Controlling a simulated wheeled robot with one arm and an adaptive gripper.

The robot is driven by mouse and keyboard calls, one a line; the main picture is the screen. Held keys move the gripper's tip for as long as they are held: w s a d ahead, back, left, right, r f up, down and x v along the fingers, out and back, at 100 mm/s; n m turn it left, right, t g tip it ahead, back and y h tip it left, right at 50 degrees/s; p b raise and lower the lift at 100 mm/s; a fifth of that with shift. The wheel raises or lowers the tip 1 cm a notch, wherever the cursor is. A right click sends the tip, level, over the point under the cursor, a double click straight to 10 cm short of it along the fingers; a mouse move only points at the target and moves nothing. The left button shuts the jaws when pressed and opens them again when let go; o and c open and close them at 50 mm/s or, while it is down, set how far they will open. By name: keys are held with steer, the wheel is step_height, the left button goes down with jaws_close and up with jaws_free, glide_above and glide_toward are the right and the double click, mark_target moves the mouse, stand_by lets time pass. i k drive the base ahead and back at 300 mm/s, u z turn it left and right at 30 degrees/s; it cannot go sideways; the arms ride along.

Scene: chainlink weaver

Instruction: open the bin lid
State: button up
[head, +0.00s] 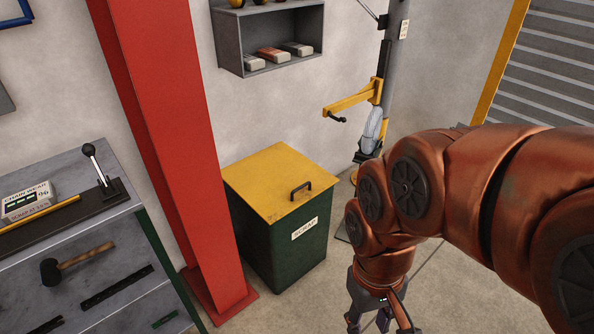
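The scrap bin (289,252) is a dark green box standing on the floor against the wall, with a white label on its front. Its yellow lid (262,180) lies flat and closed on top. A dark handle (301,190) sits on the lid near its front right edge. My gripper (380,326) is low at the bottom edge of the head view, right of the bin and apart from it. Its fingertips are cut off by the frame, so its opening is hidden.
A red column (170,120) stands close to the bin's left side. A grey workbench (80,245) with a mallet (75,264) is at the left. A wall shelf (270,38) hangs above the bin. A yellow-armed stand (352,100) is behind my arm. Floor shows in front of the bin.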

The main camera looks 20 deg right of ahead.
mark_target(275, 181)
steer(key=z, duration=0.05)
steer(key=k, duration=0.5)
steer(key=u, duration=0.75)
steer(key=i, duration=1.8)
steer(key=z, duration=0.85)
